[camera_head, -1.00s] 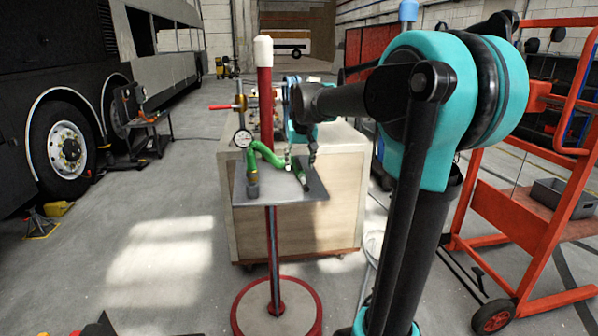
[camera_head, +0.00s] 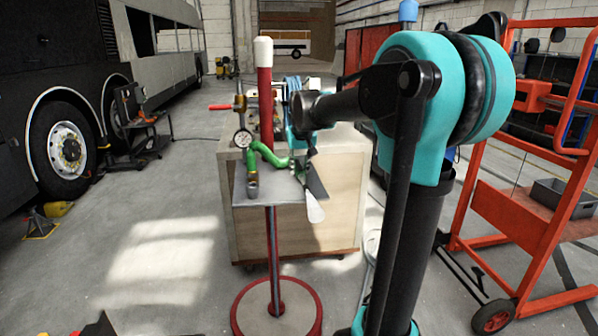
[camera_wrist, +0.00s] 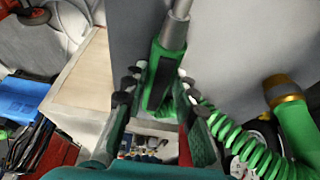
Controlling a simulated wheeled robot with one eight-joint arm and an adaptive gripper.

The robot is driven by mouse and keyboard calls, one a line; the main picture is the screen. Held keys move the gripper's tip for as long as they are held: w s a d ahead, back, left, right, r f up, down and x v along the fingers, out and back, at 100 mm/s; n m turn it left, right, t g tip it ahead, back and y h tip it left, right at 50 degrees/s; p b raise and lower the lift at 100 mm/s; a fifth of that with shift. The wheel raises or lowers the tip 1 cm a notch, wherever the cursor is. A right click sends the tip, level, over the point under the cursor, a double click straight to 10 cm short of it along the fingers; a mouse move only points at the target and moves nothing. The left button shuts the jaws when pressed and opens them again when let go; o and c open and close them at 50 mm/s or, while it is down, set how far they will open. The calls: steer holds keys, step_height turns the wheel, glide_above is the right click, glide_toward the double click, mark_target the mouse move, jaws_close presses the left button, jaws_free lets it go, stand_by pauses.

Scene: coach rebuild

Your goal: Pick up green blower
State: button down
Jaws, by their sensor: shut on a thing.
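The green blower (camera_wrist: 170,50) is between the fingers of my gripper (camera_wrist: 158,84) in the wrist view. The gripper is shut on its green body, and its grey metal nozzle (camera_wrist: 180,12) points to the top of the picture. In the head view my gripper (camera_head: 304,168) is at the right part of the small grey tray (camera_head: 262,198) on the red stand. A pale, brightly lit tip (camera_head: 314,208) shows below it, in front of the tray edge; it looks like part of the blower. The rest of the blower is mostly hidden there.
A green coiled hose (camera_wrist: 238,142) and a thick green pipe with a brass collar (camera_wrist: 284,90) are close to the gripper. A wooden cabinet (camera_head: 345,195) is behind. An orange trolley (camera_head: 520,200) is right.

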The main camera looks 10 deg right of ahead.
mark_target(299, 166)
steer(key=shift+r, duration=0.4)
steer(key=v, duration=0.3)
steer(key=shift+w, duration=0.15)
steer(key=s, duration=1.7)
steer(key=shift+s, duration=0.1)
steer(key=c, duration=1.7)
jaws_free()
jaws_close()
